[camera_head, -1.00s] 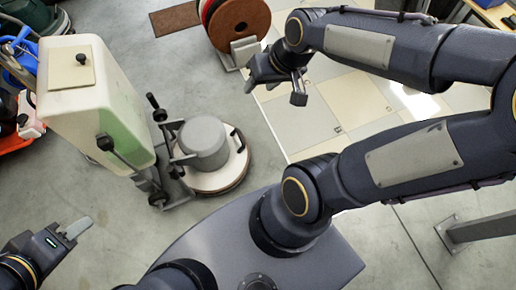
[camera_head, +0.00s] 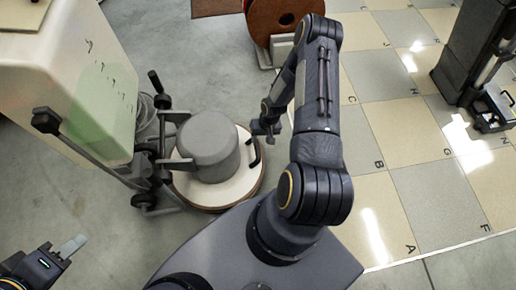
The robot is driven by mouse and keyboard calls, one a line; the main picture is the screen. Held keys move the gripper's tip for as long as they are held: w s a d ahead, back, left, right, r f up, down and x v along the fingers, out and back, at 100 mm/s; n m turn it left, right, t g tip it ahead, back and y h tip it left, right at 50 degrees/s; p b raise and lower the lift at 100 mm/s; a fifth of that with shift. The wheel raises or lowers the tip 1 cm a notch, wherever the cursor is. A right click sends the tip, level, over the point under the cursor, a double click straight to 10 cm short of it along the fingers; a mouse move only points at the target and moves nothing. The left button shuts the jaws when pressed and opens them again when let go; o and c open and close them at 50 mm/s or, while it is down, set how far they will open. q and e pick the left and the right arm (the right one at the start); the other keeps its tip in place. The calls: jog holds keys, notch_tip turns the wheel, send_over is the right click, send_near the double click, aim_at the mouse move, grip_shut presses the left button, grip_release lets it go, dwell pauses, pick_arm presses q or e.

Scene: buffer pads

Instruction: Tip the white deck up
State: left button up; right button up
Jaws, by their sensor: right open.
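The white deck (camera_head: 190,189) is the round pale plate of the floor buffer, lying flat near the floor with a brown edge beneath it. A grey motor housing (camera_head: 210,147) sits on its middle. A black loop handle (camera_head: 254,157) stands at the deck's right edge. My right gripper (camera_head: 264,133) is open, pointing down just beside and above this handle; I cannot tell whether it touches it. My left gripper (camera_head: 74,247) is low at the left, well apart from the deck; its jaw gap does not show clearly.
The buffer's tall cream and green tank (camera_head: 105,85) stands left of the deck, with black levers and wheels between. A brown pad reel (camera_head: 285,20) stands behind my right arm. A black machine (camera_head: 478,60) stands far right.

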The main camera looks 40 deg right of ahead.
aim_at(258, 147)
jog(key=f, duration=0.2)
jog(key=f+b, duration=0.1)
jog(key=f, duration=0.1)
jog(key=a+f+b, duration=0.1)
jog(key=f, duration=0.1)
jog(key=shift+w+f, duration=0.2)
jog(key=shift+w, duration=0.1)
grip_shut()
